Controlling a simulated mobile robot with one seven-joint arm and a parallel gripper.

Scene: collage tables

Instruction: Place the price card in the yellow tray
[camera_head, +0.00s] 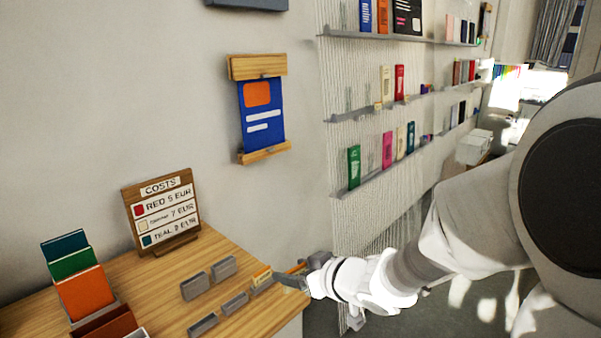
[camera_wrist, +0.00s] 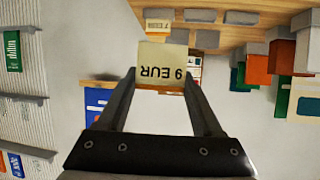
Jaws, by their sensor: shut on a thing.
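My gripper (camera_head: 290,281) is at the right edge of the wooden table. In the wrist view my gripper (camera_wrist: 165,80) is shut on a pale price card (camera_wrist: 163,60) with an orange edge. Its EUR print appears upside down there. In the head view the card (camera_head: 297,268) shows only as a small orange strip by the fingers. Another price card (camera_head: 262,275) stands in a small grey holder beside the gripper; it also shows in the wrist view (camera_wrist: 158,25), with a EUR price. I cannot make out a yellow tray in either view.
Several empty grey holders (camera_head: 223,268) stand on the wooden table (camera_head: 120,284). A COSTS sign (camera_head: 163,212) stands at the back. Orange (camera_head: 85,293), green and teal cards stand in holders at left. Wall shelves (camera_head: 385,157) hold boxes at right.

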